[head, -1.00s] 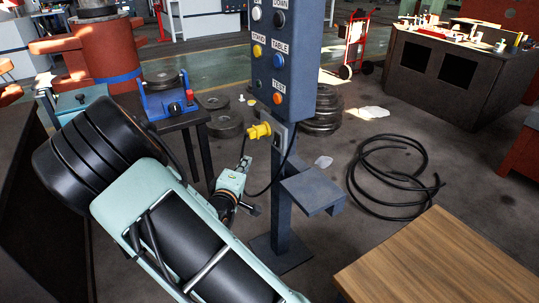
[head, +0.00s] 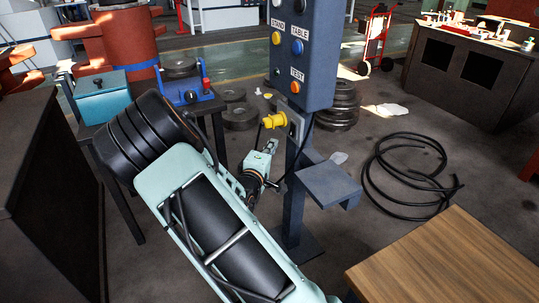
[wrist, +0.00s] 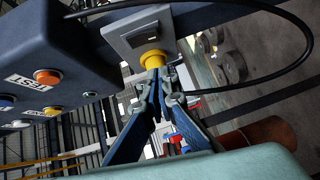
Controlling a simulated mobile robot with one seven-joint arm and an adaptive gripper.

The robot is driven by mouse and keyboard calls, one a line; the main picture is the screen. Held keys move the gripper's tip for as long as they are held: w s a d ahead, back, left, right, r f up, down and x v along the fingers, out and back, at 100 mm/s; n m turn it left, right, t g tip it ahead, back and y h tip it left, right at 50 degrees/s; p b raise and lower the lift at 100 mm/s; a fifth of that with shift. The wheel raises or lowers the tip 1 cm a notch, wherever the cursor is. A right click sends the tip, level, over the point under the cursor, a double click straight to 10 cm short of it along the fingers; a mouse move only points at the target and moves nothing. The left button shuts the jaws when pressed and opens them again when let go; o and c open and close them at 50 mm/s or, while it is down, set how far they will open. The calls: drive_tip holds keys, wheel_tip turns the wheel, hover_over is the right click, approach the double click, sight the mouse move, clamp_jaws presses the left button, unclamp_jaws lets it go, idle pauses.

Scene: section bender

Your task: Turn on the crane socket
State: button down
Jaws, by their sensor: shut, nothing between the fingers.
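The crane socket is a grey plate (head: 296,121) with a yellow round knob or plug (head: 275,120) on the side of the blue control post. In the wrist view the plate (wrist: 140,33) is at the top centre, with the yellow part (wrist: 152,59) below it. My gripper (head: 273,144) is just below the yellow part in the head view. In the wrist view my gripper (wrist: 157,74) has its fingertips together, right at the lower edge of the yellow part, with nothing between them. I cannot tell whether they touch it.
The control box (head: 305,50) with several coloured buttons hangs above the socket. A black cable (wrist: 308,40) loops beside it. A small shelf (head: 328,184) juts from the post below. A wooden table (head: 440,262) stands at front right; a coiled hose (head: 400,210) lies on the floor.

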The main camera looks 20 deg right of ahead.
sight(290, 134)
drive_tip(key=w+d+b, duration=0.2)
drive_tip(key=w+d, duration=0.2)
drive_tip(key=d, duration=0.2)
drive_tip(key=shift+f, duration=0.4)
drive_tip(key=shift+d+f, duration=0.15)
drive_tip(key=shift+f, duration=0.1)
drive_tip(key=shift+d+r, duration=0.15)
